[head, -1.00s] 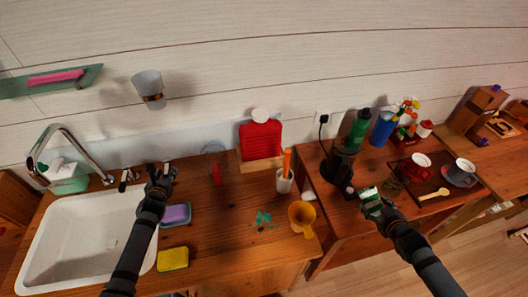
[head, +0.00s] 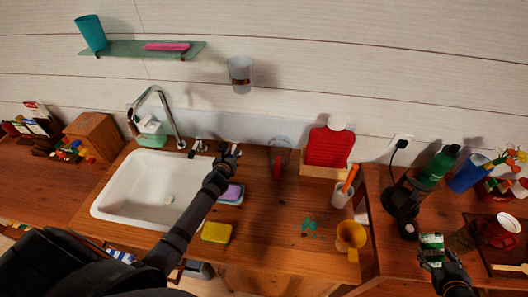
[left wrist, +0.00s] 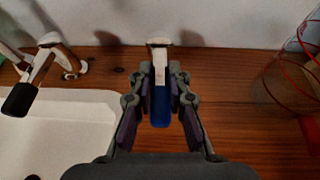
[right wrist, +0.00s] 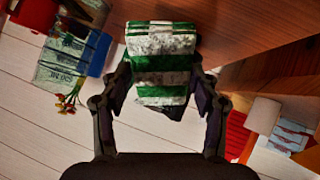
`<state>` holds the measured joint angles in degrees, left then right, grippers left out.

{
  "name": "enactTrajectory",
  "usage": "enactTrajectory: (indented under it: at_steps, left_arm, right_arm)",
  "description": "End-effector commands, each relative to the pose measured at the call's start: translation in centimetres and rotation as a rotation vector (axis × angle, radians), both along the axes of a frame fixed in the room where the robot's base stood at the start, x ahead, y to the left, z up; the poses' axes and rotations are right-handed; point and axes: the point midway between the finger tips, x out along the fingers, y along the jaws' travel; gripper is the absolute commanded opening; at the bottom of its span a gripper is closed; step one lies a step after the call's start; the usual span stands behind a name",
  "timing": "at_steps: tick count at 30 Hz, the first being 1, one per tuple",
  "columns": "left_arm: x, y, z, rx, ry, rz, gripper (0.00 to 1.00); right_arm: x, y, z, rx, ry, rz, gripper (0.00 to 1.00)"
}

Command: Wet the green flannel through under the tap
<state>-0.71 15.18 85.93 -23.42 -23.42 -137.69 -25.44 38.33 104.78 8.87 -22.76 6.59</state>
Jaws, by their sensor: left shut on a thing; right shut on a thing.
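The green-and-white striped flannel (head: 431,243) is in my right gripper (head: 434,261), shut on it beside the black appliance, well right of the sink. The right wrist view shows it folded between the fingers (right wrist: 162,75), with grey-white patches. My left gripper (head: 229,153) is shut on a tap lever (left wrist: 160,62) with a blue end, behind the sink's right side. A second lever with a black end (left wrist: 25,92) stands left of it. The curved metal tap (head: 172,112) arches over the white sink (head: 112,203). I see no water stream from it.
A purple sponge (head: 233,193) and a yellow sponge (head: 216,232) lie right of the sink.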

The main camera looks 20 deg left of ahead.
Motion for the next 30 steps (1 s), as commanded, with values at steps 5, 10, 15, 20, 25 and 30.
enactTrajectory:
  at_steps: [5,10,15,20,25,30]
  left_arm:
    - [0.22,-0.74,-0.16,-0.005,0.0,0.088,0.0]
    - [0.21,-0.78,-0.08,-0.002,0.0,0.113,0.0]
    - [0.2,-0.76,-0.09,-0.002,-0.001,0.112,0.0]
    - [0.21,-0.76,-0.07,-0.002,-0.001,0.111,0.35]
    - [0.23,-0.75,-0.04,-0.001,0.0,0.111,0.4]
    - [0.1,-0.8,0.02,-0.001,-0.001,0.111,0.4]
  right_arm:
    - [0.01,0.0,-0.44,0.0,0.0,0.0,0.36]
    - [0.01,0.0,-0.44,0.0,0.0,0.0,0.36]
    - [0.0,0.0,-0.43,0.0,0.0,0.0,0.36]
    - [0.0,0.0,-0.43,0.0,0.0,0.0,0.36]
    - [0.0,0.0,-0.43,0.0,0.0,0.0,0.36]
    - [0.0,0.0,-0.43,0.0,0.0,0.0,0.36]
